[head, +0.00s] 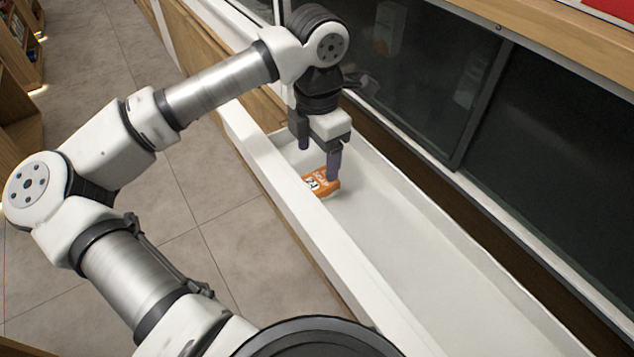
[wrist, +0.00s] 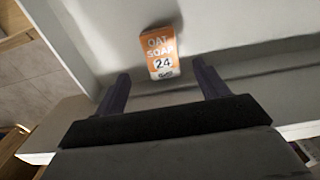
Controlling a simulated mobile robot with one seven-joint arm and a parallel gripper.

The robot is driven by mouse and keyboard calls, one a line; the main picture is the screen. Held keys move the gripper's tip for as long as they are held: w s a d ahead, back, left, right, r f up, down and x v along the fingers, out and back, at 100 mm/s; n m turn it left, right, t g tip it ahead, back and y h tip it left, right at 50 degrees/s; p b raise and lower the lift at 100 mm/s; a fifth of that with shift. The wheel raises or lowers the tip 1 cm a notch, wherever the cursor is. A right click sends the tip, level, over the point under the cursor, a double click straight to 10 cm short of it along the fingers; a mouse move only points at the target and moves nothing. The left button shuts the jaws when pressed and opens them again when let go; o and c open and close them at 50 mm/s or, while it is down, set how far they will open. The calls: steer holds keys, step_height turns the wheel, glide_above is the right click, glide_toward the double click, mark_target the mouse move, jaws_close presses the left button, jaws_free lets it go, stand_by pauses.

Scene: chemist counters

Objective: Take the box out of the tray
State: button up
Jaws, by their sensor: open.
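The box (head: 321,184) is small and orange with a white label. It lies in the long white tray (head: 400,240), close to the tray's left wall in the head view. In the wrist view the box (wrist: 161,54) shows the words "OAT SOAP 24". My gripper (head: 319,160) points down over the tray, just above and beside the box. In the wrist view my gripper's (wrist: 160,85) two fingers are apart, with the box ahead of and between their tips. Nothing is held. I cannot tell the exact height of the fingertips over the box.
The tray's left wall (head: 290,200) is a raised white edge near the box. Dark glass panels (head: 545,140) stand along the right side. The tray floor towards the front is bare. A tiled floor (head: 190,190) lies to the left.

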mark_target(320, 180)
steer(key=shift+d+f+p, duration=0.2)
steer(key=shift+f+p, duration=1.1)
steer(key=shift+f, duration=2.25)
steer(key=shift+c, duration=0.4)
steer(key=c, duration=1)
